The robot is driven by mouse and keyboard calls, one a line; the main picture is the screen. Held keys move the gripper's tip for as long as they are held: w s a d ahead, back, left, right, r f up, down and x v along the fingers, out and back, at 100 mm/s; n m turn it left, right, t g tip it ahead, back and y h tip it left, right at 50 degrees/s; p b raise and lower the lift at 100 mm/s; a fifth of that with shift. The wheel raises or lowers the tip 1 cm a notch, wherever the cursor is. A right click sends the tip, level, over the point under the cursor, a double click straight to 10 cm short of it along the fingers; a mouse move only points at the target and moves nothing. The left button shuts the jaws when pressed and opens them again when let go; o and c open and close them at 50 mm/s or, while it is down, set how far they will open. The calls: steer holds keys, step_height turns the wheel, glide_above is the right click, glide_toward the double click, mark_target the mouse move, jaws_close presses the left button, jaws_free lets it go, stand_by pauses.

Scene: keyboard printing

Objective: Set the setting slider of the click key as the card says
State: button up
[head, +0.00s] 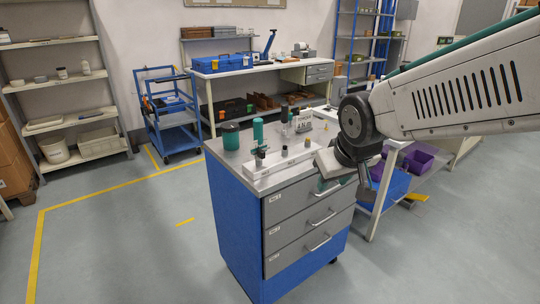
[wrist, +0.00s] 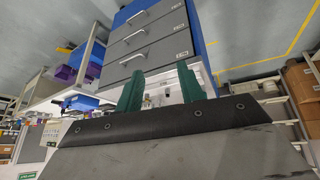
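A blue-sided cabinet (head: 236,215) with grey drawers carries small items on its grey top. A long white block (head: 274,172) with a small label lies along the front edge, with dark and grey knobs and posts on or behind it. I cannot tell which part is the click key or its setting slider. My gripper (head: 352,185) is by the top's front right edge, near the block's right end. In the wrist view my gripper's green fingers (wrist: 160,92) are apart, with nothing seen held.
A dark green cylinder (head: 231,137) and a slim teal upright (head: 258,131) stand on the cabinet top. A white bench (head: 238,69) is behind, a blue trolley (head: 168,115) at left. Purple bins (head: 418,160) sit at right. The floor in front left is clear.

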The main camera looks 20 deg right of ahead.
steer(key=w+f+n+t, duration=0.1)
steer(key=w+f+t, duration=0.1)
steer(key=w, duration=0.5)
steer(key=w+f+t, duration=0.2)
steer(key=w+t, duration=0.1)
steer(key=w, duration=0.5)
steer(key=n+t+y, duration=0.2)
steer(key=t+y, duration=0.5)
glide_toward(264, 155)
steer(key=w, duration=0.1)
steer(key=x, duration=0.7)
steer(key=shift+w+a+r, duration=0.1)
steer(key=shift+w+a, duration=0.2)
